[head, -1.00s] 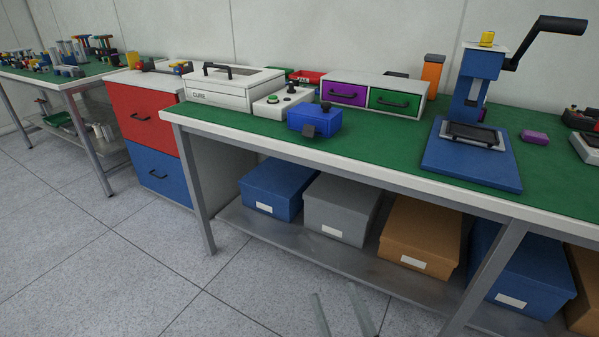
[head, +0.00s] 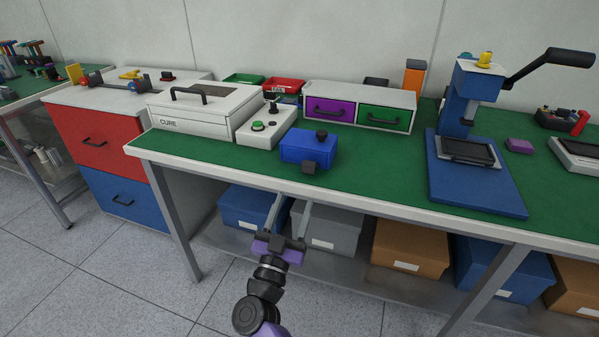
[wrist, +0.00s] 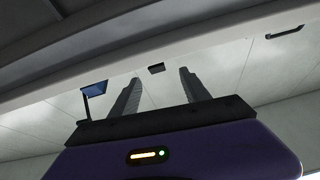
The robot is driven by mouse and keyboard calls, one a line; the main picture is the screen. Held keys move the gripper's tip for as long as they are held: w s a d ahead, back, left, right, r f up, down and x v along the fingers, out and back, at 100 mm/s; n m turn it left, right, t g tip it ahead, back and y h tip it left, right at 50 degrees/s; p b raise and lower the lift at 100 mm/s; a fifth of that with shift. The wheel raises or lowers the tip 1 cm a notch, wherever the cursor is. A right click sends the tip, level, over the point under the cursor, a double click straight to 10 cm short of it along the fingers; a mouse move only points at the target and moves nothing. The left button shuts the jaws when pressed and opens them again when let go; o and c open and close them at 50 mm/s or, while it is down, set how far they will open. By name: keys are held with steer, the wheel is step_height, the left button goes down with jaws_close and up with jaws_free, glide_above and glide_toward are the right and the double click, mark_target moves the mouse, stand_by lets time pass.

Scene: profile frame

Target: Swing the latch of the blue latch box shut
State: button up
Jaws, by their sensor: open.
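The blue latch box (head: 307,149) stands near the front edge of the green-topped bench. A black knob (head: 321,134) sits on its top, and a dark latch piece (head: 309,168) shows low at its front. Whether the latch touches the box's catch is too small to tell. My gripper (head: 290,204) is in front of the bench, below the box and apart from it. Its two long grey fingers are spread and empty, pointing up toward the bench edge. In the wrist view the fingers (wrist: 158,92) also show apart with nothing between them.
The bench's pale front edge (head: 359,203) lies between my gripper and the box. A white CURE case (head: 200,125) and a button box (head: 262,133) stand left. Purple and green drawers (head: 358,109) stand behind, and a blue press (head: 474,185) right. Green surface right of the box is clear.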

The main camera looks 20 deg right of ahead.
mark_target(307, 172)
steer(key=shift+s+d+r+b+x, duration=0.1)
steer(key=shift+b+x, duration=0.1)
steer(key=shift+x, duration=1.15)
steer(key=shift+s+d+r+b+x, duration=0.15)
steer(key=shift+b+x, duration=0.1)
steer(key=shift+x, duration=1.05)
steer(key=shift+s+d+f+b+x, duration=0.1)
steer(key=shift+b+x, duration=0.1)
steer(key=shift+x, duration=1.15)
steer(key=shift+r, duration=0.1)
jaws_close()
